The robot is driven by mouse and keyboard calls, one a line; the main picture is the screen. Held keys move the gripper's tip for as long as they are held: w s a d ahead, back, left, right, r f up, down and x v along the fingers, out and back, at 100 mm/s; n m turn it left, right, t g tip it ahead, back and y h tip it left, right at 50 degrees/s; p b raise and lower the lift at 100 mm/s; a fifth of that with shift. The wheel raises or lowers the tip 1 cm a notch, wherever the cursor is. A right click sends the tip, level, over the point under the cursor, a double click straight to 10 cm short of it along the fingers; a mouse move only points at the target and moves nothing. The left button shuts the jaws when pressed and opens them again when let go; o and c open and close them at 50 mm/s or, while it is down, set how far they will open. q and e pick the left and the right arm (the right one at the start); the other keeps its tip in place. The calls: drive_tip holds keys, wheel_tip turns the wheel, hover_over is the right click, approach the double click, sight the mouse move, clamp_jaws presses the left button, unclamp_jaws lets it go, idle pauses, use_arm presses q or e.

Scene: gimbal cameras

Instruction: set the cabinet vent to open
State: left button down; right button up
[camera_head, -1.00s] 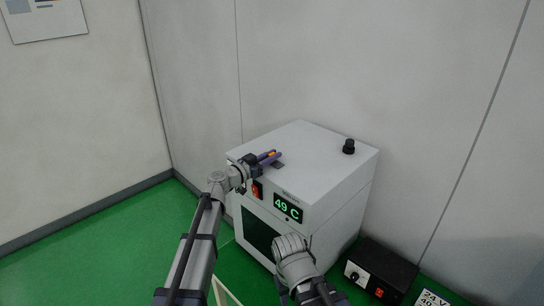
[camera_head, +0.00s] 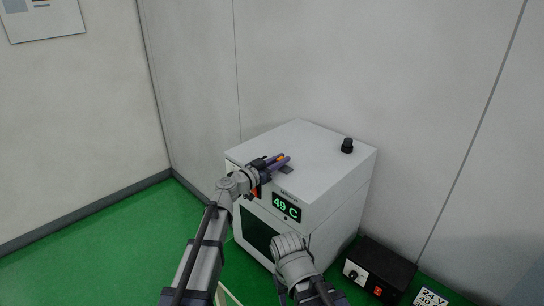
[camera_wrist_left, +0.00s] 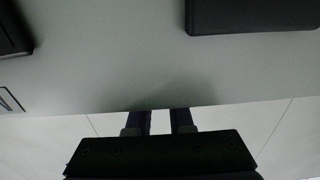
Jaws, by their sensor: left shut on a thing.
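The grey cabinet (camera_head: 335,170) stands against the wall, with a green 49 C readout (camera_head: 286,207) on its front. My left gripper (camera_head: 282,160) reaches over the cabinet's top near its front left edge. Its purple fingers are shut on a small orange piece (camera_head: 280,156), which seems to be the vent's tab. A dark flat plate (camera_head: 287,169) lies on the top just beside the fingers. In the left wrist view the fingers (camera_wrist_left: 165,121) show against the cabinet, but what they hold is hidden. My right gripper is not visible.
A black knob (camera_head: 347,145) stands on the cabinet's top toward the back right. An orange switch (camera_head: 254,194) is on the front, partly behind my left wrist. A black power supply (camera_head: 378,268) sits on the green floor at right.

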use_arm(q)
drive_tip(key=shift+s+d, duration=0.65)
drive_tip(key=shift+s, duration=0.05)
drive_tip(key=c, duration=0.8)
unclamp_jaws()
drive_tip(key=v, duration=0.7)
drive_tip(key=shift+s+a, duration=0.3)
drive_tip(key=shift+a, duration=0.05)
